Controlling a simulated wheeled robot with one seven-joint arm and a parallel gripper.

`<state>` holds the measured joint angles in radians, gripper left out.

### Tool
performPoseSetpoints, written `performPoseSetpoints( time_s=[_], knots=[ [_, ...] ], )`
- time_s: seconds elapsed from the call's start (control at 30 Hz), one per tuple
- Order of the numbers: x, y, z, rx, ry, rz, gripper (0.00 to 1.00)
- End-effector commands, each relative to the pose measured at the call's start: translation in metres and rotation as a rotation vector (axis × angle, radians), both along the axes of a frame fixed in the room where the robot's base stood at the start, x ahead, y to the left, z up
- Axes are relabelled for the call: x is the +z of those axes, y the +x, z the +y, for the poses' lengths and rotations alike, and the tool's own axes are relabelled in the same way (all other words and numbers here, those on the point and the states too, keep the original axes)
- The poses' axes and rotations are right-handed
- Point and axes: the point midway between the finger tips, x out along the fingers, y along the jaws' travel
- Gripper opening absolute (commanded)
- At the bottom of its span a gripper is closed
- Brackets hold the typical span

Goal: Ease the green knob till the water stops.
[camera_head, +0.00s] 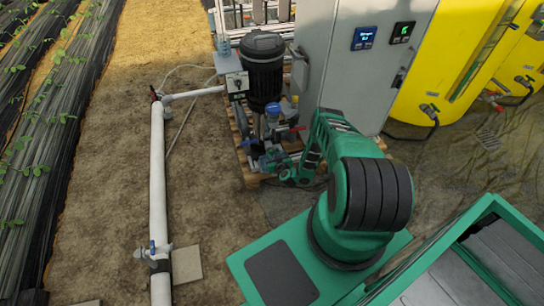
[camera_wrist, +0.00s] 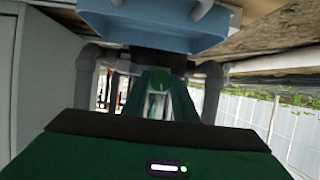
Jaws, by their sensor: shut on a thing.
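The green knob (camera_wrist: 158,79) shows as a small round green piece in the middle of the wrist view, among grey pipes. My gripper (camera_wrist: 159,92) is shut on it, with a finger at either side. In the head view my gripper (camera_head: 276,163) reaches low into the pipework at the foot of the skid, and the green knob cannot be made out there. No running water can be made out in either view.
A black pump motor (camera_head: 263,66) stands behind the pipework. A grey cabinet (camera_head: 352,75) with two lit displays stands to its right, then yellow tanks (camera_head: 440,70). A white pipe (camera_head: 158,190) runs along the ground at left. Bare soil lies between.

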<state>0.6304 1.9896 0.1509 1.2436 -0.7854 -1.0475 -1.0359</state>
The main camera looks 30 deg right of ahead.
Motion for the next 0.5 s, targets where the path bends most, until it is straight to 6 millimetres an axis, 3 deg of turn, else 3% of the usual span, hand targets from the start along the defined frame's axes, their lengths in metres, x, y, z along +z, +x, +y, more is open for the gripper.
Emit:
performPoseSetpoints(
  time_s=[0.5],
  knots=[
    [0.0005, 0.0023, 0.0069, 0.003, -0.466, 0.131, 0.03]
  ],
)
